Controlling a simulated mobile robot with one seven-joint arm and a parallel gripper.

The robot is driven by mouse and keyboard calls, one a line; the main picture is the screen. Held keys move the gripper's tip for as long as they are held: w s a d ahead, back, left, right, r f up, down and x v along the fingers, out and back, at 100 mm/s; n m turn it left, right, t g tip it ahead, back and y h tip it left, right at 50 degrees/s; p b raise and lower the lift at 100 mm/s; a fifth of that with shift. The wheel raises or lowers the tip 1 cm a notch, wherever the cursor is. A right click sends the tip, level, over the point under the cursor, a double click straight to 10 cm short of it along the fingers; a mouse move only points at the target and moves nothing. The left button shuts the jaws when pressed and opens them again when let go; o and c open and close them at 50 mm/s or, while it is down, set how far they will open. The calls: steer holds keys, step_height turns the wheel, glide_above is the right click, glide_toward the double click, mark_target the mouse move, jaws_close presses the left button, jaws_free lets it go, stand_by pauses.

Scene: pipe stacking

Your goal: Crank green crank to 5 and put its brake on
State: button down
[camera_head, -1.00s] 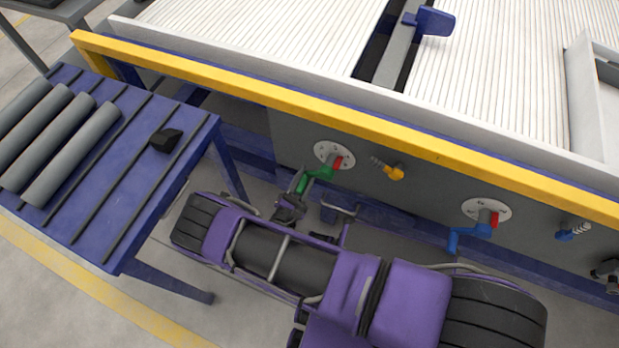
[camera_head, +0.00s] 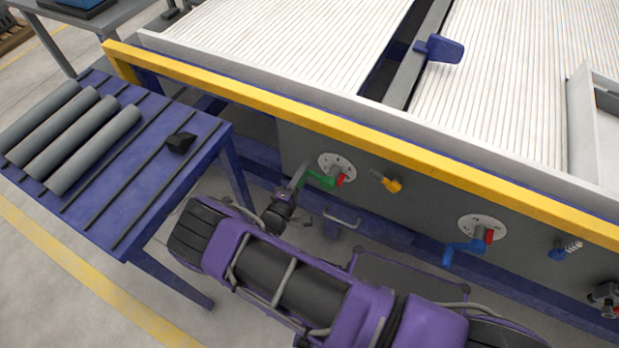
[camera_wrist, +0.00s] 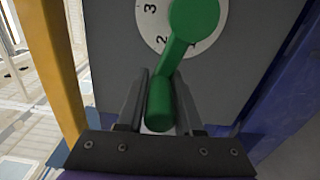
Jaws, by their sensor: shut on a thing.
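The green crank (camera_head: 322,180) is on the grey side panel below the yellow rail, in front of a round white numbered dial (camera_head: 336,160). A red part (camera_head: 340,181) sits at its hub. In the wrist view the green crank (camera_wrist: 178,50) runs from its hub at the top down to its handle, which lies between the two fingers. My gripper (camera_wrist: 160,112) is shut on that handle; it also shows in the head view (camera_head: 298,178). The dial (camera_wrist: 150,25) shows a 3 and a 2; the crank hides other marks, and I cannot read the crank's setting.
A yellow knob with a spring (camera_head: 390,184) is right of the green crank. A blue crank (camera_head: 465,248) with its own dial and a blue spring knob (camera_head: 560,252) are farther right. A blue table (camera_head: 150,190) with grey pipes (camera_head: 95,150) stands at left.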

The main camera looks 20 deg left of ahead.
steer(key=shift+d+r+m+p, duration=0.25)
steer(key=shift+r+m+p, duration=0.35)
steer(key=shift+r+m, duration=0.45)
steer(key=shift+d+m, duration=0.15)
steer(key=shift+m, duration=0.4)
steer(key=shift+d, duration=0.1)
steer(key=c, duration=0.6)
jaws_free()
steer(key=shift+c, duration=0.2)
steer(key=shift+s, duration=0.1)
steer(key=s+a, duration=0.1)
steer(key=s, duration=1.6)
steer(key=shift+s+a, duration=0.15)
steer(key=shift+a, duration=0.05)
steer(key=shift+c, duration=0.2)
